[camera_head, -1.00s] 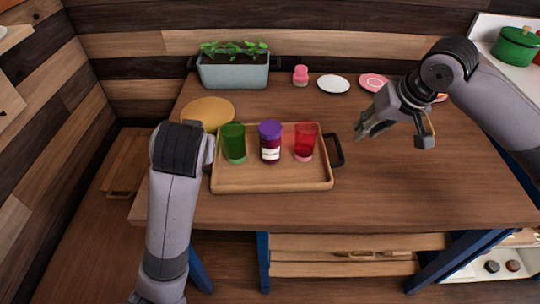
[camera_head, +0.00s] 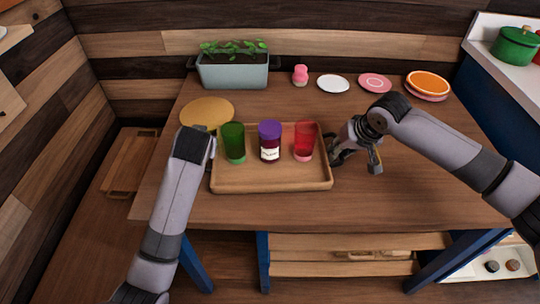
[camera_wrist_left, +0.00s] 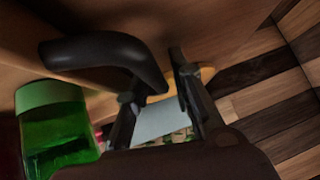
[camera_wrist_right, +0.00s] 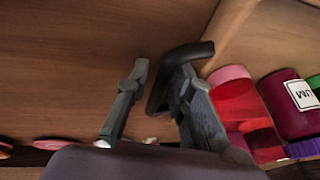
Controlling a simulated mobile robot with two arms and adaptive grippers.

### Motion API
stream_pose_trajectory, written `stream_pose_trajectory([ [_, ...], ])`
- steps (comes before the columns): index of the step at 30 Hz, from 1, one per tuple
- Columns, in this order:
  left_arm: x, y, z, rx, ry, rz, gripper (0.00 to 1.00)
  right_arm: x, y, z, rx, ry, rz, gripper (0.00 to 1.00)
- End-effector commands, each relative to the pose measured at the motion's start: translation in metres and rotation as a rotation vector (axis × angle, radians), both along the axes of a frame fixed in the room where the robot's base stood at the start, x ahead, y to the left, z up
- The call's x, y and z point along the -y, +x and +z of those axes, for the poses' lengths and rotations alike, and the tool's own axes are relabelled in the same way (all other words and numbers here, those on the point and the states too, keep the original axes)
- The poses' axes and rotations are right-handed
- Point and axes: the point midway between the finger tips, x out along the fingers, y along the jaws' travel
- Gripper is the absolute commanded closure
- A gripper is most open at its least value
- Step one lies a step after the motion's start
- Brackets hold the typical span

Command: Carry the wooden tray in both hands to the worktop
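The wooden tray (camera_head: 270,183) lies flat on the wooden table and carries a green cup (camera_head: 234,142), a purple-lidded jar (camera_head: 270,143) and a red cup (camera_head: 303,142). My left gripper is at the tray's left end, mostly hidden by its arm in the head view. In the left wrist view its fingers (camera_wrist_left: 157,78) are apart, close to a black handle (camera_wrist_left: 105,50). My right gripper (camera_head: 350,150) is at the tray's right end. In the right wrist view its open fingers (camera_wrist_right: 163,70) have the other black handle (camera_wrist_right: 160,88) between them, nearer one finger.
A white-topped worktop (camera_head: 481,40) with a green pot (camera_head: 516,46) stands at the far right. A planter (camera_head: 233,72), a pink shaker (camera_head: 300,75), plates (camera_head: 333,84) and a round yellow board (camera_head: 207,112) are behind the tray. The table (camera_head: 420,200) is clear at front right.

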Motion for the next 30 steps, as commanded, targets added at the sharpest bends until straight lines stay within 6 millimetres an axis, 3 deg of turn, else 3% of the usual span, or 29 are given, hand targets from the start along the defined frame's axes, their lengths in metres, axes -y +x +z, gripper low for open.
stream_pose_trajectory([
  [7, -0.0003, 0.0003, 0.0, 0.0, 0.001, 0.001, 0.79, -0.0002, 0.0, -0.0004, 0.0, 0.0, 0.0, 0.79],
  [17, -0.0004, 0.0002, 0.0001, 0.0, 0.001, 0.001, 1.0, 0.0001, 0.0001, -0.0001, 0.0, 0.0, 0.0, 1.0],
  [30, -0.0005, 0.0001, 0.0001, 0.0, 0.001, 0.001, 1.0, 0.0007, 0.0004, 0.0001, 0.0, 0.0, -0.002, 1.0],
])
